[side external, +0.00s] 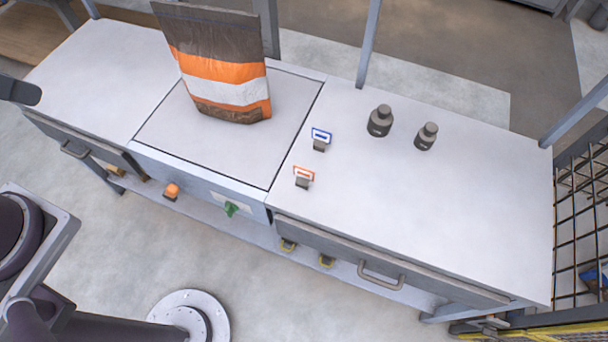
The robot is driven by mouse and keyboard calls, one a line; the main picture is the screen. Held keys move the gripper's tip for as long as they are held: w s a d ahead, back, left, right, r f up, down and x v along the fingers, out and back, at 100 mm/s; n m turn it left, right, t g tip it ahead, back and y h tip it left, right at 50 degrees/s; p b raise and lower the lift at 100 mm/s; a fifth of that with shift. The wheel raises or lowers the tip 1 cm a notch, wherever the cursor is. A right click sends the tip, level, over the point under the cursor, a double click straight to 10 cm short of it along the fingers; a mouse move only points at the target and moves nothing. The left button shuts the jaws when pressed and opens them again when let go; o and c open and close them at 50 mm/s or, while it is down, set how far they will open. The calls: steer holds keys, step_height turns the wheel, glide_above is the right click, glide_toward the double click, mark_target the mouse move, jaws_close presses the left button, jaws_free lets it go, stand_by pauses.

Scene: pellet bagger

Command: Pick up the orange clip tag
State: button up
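The orange clip tag (304,173) stands on the white worktop, right of the square inset panel and near the front edge. It has an orange-bordered white face on a small dark clip base. A similar blue clip tag (321,135) stands a little behind it and to the right. The two tags are apart, and nothing touches the orange one. Parts of my arm show at the lower left, well away from the tags. I cannot make out my gripper's fingers in this view.
A brown, orange and white bag (220,66) stands on the inset panel (170,130). Two dark weights (380,121) (426,136) stand right of the tags. The worktop's right part (470,220) is clear. An orange knob (172,191) and green knob (231,209) are on the front.

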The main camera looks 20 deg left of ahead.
steer(key=n+g+h, duration=0.1)
steer(key=n+g, duration=0.5)
steer(key=n, duration=1.2)
glide_above(303, 168)
steer(key=a, duration=0.2)
step_height(303, 168, down, 31)
steer(key=f, duration=0.2)
steer(key=d+f, duration=0.1)
steer(key=f, duration=0.1)
steer(key=d+f, duration=0.1)
steer(key=f, duration=0.2)
steer(key=shift+d, duration=0.15)
steer(key=shift+r, duration=0.1)
jaws_close()
